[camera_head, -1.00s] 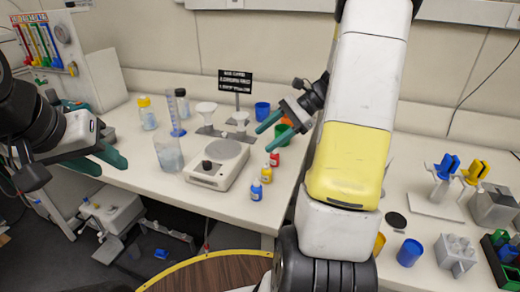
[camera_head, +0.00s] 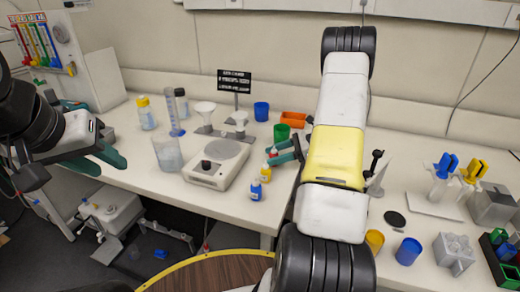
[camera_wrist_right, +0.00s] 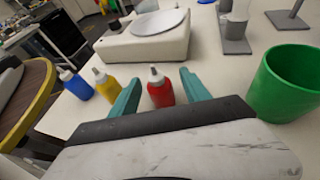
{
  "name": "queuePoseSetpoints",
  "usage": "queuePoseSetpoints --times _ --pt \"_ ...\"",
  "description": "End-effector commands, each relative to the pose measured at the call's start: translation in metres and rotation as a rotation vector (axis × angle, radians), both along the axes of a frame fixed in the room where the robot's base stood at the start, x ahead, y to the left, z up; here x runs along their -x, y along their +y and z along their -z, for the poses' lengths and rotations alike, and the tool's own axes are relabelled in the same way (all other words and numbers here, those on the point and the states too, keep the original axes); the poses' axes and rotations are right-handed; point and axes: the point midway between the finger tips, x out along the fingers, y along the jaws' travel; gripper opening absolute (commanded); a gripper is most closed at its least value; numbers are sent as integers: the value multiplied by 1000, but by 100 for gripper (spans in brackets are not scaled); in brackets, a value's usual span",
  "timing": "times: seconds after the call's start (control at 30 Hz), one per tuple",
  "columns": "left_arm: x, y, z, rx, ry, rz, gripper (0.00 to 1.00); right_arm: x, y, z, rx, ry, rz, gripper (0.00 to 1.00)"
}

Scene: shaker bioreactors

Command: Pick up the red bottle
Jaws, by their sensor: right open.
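The red bottle (camera_wrist_right: 160,95) stands upright on the bench, with a pale nozzle on top. In the right wrist view it shows between the two teal fingers of my right gripper (camera_wrist_right: 160,78), which are open on either side of it. In the head view the red bottle (camera_head: 273,154) is mostly hidden by the fingers of my right gripper (camera_head: 269,155). I cannot tell whether a finger touches it. My left gripper (camera_head: 110,163) is open and empty at the left, away from the bottles.
A yellow bottle (camera_head: 266,173) and a blue bottle (camera_head: 256,190) stand close by, nearer the bench edge. A white scale-like device (camera_head: 218,165) is to the left. A green cup (camera_head: 281,132) and an orange tray (camera_head: 295,119) are behind.

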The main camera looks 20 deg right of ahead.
Motion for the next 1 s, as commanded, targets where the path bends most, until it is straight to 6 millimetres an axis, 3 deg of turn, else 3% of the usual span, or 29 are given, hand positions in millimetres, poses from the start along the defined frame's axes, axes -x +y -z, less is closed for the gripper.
queuePoseSetpoints --times 0.13,0.43,0.73,1.0 --pt "0 0 0 0 0 0 36 -5 18 6 1 0 -1 55" --pt "0 0 0 0 0 0 36 -7 23 9 1 -1 1 55" --pt "0 0 0 0 0 0 36 -7 23 9 1 -1 1 0" --pt "0 0 0 0 0 0 36 -7 23 5 2 -2 0 0"
